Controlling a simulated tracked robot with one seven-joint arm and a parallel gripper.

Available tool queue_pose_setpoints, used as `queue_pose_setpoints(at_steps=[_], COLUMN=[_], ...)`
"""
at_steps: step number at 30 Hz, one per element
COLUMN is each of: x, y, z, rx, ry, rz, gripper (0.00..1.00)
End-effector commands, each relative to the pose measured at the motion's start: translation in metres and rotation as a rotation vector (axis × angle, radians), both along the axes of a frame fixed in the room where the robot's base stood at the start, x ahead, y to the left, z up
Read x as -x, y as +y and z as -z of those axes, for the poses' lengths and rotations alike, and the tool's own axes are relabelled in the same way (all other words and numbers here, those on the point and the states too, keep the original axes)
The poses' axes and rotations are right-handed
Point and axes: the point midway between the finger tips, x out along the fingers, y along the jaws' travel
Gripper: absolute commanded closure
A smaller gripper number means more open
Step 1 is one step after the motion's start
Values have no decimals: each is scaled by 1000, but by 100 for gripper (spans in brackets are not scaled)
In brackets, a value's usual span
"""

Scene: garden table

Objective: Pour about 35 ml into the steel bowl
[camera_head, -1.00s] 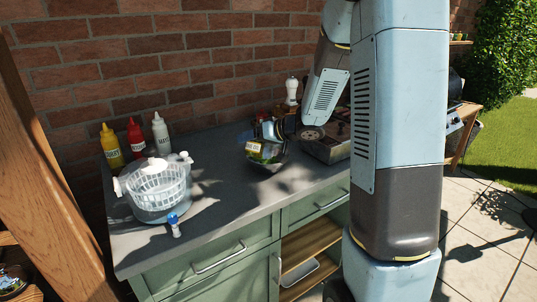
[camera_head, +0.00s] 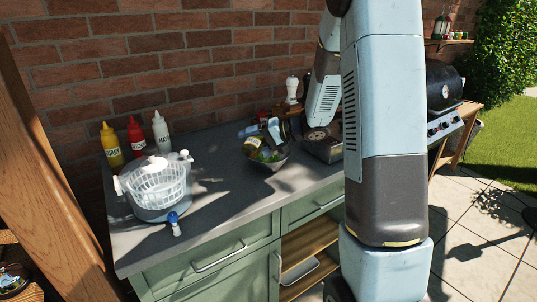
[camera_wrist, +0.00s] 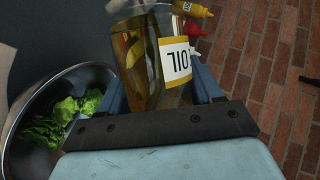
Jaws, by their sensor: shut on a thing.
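The steel bowl (camera_head: 266,163) stands on the grey counter near the wall, with green leaves (camera_head: 268,154) inside. In the wrist view the bowl's rim (camera_wrist: 22,110) curves at the left, with lettuce (camera_wrist: 62,118) in it. My gripper (camera_head: 268,133) is shut on the oil bottle (camera_head: 252,143), a clear bottle of yellow oil with a label. In the wrist view the bottle (camera_wrist: 142,65) sits between the two fingers, its label reading OIL. The bottle is tilted over the bowl. Its mouth is not clear, and I cannot tell whether oil is flowing.
Yellow (camera_head: 111,146), red (camera_head: 136,136) and white (camera_head: 161,132) squeeze bottles stand at the back left. A salad spinner (camera_head: 157,187) and a small blue-topped item (camera_head: 174,223) are at the front left. A pepper mill (camera_head: 292,90) stands behind my arm. The counter's middle is clear.

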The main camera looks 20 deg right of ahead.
Motion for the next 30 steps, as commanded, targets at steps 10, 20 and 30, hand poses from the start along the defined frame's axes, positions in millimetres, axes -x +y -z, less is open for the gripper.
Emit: queue_pose_setpoints(at_steps=[10,20,30], x=[0,0,0], y=[0,-1,-1], z=[2,4,5], rx=[-62,-94,-131], ry=[67,103,144], rz=[0,1,2], gripper=[76,76,76])
